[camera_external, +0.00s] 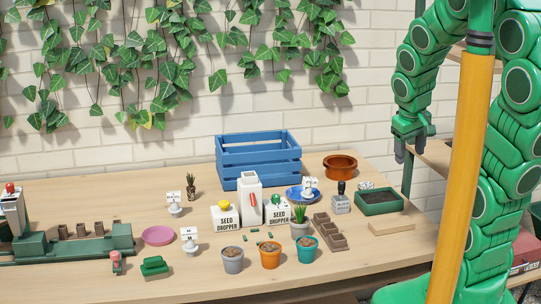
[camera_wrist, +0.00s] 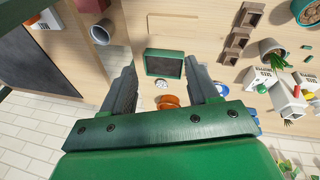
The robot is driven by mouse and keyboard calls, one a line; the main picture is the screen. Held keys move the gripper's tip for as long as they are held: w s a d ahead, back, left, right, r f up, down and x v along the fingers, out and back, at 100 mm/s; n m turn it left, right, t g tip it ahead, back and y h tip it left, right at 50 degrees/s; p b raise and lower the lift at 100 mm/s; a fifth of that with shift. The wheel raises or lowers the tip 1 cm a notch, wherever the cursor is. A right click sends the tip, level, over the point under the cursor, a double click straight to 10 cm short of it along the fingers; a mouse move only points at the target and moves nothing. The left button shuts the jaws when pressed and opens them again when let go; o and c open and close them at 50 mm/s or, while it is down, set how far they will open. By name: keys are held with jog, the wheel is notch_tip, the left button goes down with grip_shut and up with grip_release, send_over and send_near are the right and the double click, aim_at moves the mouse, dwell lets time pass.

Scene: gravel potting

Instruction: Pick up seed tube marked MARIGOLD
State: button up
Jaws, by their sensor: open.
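I cannot make out any tube lettered MARIGOLD in either view. Small dark green pieces (camera_external: 250,243) lie on the table in front of the seed droppers, too small to identify or read. My gripper (camera_external: 410,152) hangs at the right, high near the table's right end, away from the droppers. In the wrist view my gripper (camera_wrist: 163,78) has its two dark fingers spread wide with nothing held between them. A green-rimmed soil tray (camera_wrist: 164,75) and an orange bowl (camera_wrist: 168,101) show beyond the fingers.
A white and yellow-topped seed dropper (camera_external: 226,218) stands left of a green-topped seed dropper (camera_external: 277,213). A blue crate (camera_external: 258,160) stands behind. Several pots, including an orange pot (camera_external: 269,254), line the front. The table's right front has free room.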

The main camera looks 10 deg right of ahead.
jog(key=w+a+f+n+t+y, duration=0.15)
jog(key=w+a, duration=0.25)
jog(key=w, duration=0.4)
jog(key=w+a+f+n+t, duration=0.1)
jog(key=w+a+n+t, duration=0.15)
jog(key=w+a, duration=0.35)
jog(key=w+a+f+n+t+y, duration=0.1)
jog(key=w+a+n+y, duration=0.15)
jog(key=a, duration=0.35)
jog(key=w+a+f+n+y, duration=0.1)
jog(key=w+a+y, duration=0.1)
jog(key=w+a, duration=0.3)
jog(key=n+g+y, duration=0.8)
jog(key=y, duration=0.1)
send_near(183, 236)
jog(key=shift+w+a+f, duration=0.25)
jog(key=shift+a+f, duration=0.2)
jog(key=shift+w+a+f, duration=0.3)
jog(key=shift+a+f, duration=0.15)
jog(key=shift+a, duration=0.05)
jog(key=shift+x, duration=3.95)
jog(key=shift+w, duration=0.15)
